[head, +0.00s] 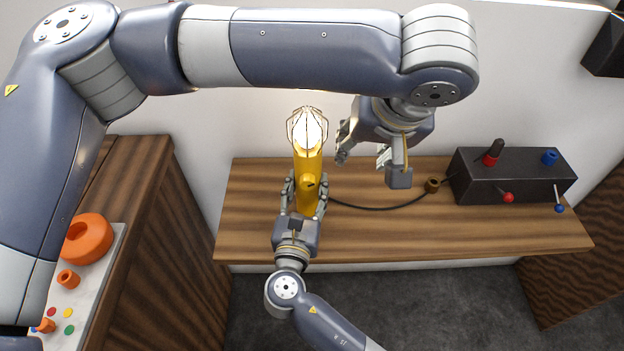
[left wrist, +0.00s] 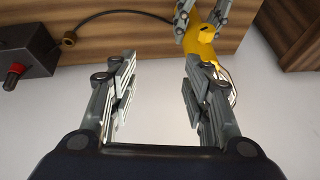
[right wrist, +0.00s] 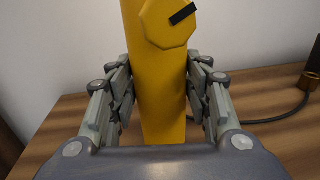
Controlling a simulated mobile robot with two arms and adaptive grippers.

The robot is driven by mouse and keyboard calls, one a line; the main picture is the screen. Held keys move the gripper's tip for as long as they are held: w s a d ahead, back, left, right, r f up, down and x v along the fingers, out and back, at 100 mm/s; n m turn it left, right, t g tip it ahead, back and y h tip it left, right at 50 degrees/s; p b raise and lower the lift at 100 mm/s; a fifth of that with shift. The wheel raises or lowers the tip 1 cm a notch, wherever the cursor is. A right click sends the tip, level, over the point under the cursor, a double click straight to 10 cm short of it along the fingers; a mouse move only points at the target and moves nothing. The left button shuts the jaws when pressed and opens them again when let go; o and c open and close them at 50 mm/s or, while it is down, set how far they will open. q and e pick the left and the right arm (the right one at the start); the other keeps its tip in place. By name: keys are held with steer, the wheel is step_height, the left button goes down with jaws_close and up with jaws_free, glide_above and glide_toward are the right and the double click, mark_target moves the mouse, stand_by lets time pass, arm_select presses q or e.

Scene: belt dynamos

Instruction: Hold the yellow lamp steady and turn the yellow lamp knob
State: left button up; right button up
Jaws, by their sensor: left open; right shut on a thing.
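The yellow lamp (head: 308,165) stands upright on the wooden bench, its bulb lit inside a wire cage (head: 307,128). Its yellow knob (head: 308,184) is on the near side; the right wrist view shows it as a faceted knob (right wrist: 165,24) with a black bar lying diagonally. My right gripper (head: 304,196) is shut around the lamp's lower body, below the knob, one finger on each side. My left gripper (head: 368,166) is open and empty, to the right of the lamp and apart from it. In the left wrist view, the lamp (left wrist: 199,46) shows beyond the right-hand finger, outside the jaws.
A dark box (head: 512,178) with red and blue controls sits at the bench's right. A black cable (head: 385,208) runs from the lamp to a brown socket (head: 432,185). A panel (head: 103,262) with orange parts is at far left. The bench's front middle is clear.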

mark_target(308, 186)
arm_select(q)
steer(key=a+f+y, duration=0.1)
steer(key=a+f, duration=0.1)
steer(key=f, duration=0.1)
steer(key=w+a+f+y, duration=0.1)
steer(key=a+f, duration=0.2)
steer(key=f, duration=0.1)
steer(key=w+a+f+g+y, duration=0.1)
steer(key=a+f, duration=0.2)
steer(key=shift+w+a+f, duration=0.1)
steer(key=shift+w+f, duration=0.05)
steer(key=shift+f, duration=0.25)
jaws_close()
